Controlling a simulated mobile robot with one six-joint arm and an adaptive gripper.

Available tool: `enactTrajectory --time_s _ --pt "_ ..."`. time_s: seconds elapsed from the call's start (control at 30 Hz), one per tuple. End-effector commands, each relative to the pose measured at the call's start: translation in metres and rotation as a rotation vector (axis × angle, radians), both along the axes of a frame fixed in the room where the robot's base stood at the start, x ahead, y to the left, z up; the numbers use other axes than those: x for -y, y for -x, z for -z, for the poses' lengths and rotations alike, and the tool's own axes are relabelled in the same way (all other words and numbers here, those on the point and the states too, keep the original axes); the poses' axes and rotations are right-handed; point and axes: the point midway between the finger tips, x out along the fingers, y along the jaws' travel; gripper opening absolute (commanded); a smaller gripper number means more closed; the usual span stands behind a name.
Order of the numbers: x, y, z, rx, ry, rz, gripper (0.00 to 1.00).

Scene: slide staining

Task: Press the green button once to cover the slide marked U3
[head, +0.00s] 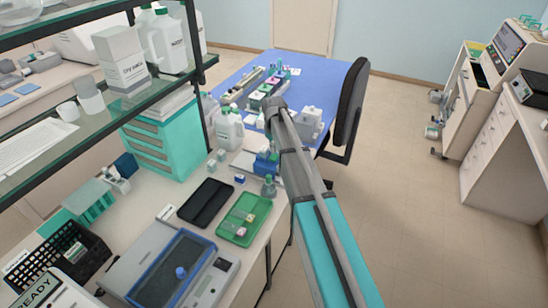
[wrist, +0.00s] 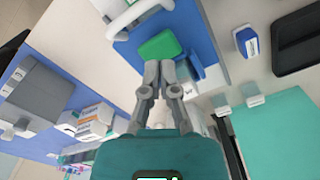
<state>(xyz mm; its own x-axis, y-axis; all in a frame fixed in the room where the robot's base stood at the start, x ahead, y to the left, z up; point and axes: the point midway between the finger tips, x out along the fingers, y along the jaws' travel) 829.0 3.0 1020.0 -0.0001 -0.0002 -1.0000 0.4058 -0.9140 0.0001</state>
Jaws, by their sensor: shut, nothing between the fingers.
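In the wrist view a green button (wrist: 160,45) sits on a blue device (wrist: 195,25) with a white curved handle (wrist: 130,18). My gripper (wrist: 157,66) is shut and empty, its fingertips at the button's near edge in the picture. I cannot tell whether they touch it. In the head view the blue device (head: 265,164) stands on the bench edge beside my arm, and my fingers cannot be made out. No slide marked U3 can be read in either view.
A green tray (head: 243,220) with small items and a black tray (head: 206,203) lie nearer on the bench. A small blue-and-white box (wrist: 247,42) stands beside the device. White jugs (head: 229,129) stand behind it.

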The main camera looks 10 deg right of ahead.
Motion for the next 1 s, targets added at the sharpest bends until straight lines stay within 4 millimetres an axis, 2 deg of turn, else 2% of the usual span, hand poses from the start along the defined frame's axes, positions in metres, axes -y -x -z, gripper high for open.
enactTrajectory --time_s 1.0 --pt "0.000 0.000 0.011 0.000 0.000 0.000 0.00"
